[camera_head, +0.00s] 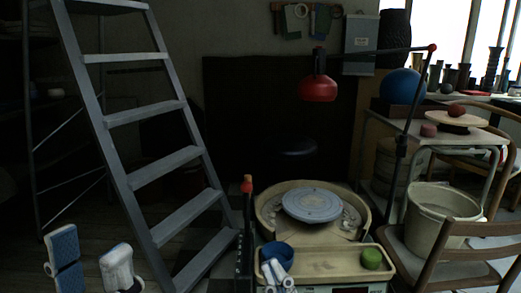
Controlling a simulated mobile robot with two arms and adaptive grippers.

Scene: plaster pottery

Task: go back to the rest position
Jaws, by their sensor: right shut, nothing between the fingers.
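My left gripper (90,262) is at the lower left, close to the camera. Its two fingers, one with a blue pad and one white, stand apart with nothing visible between them. My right gripper (277,270) is at the bottom centre, its pale fingers close together and empty. Most of both arms is out of view.
A pottery wheel (312,204) stands behind the tray, which holds a green lump (371,258). A stepladder (160,115) rises at the left. A red lamp (317,88) hangs above the wheel. A bucket (440,212) and wooden chair (445,262) crowd the right.

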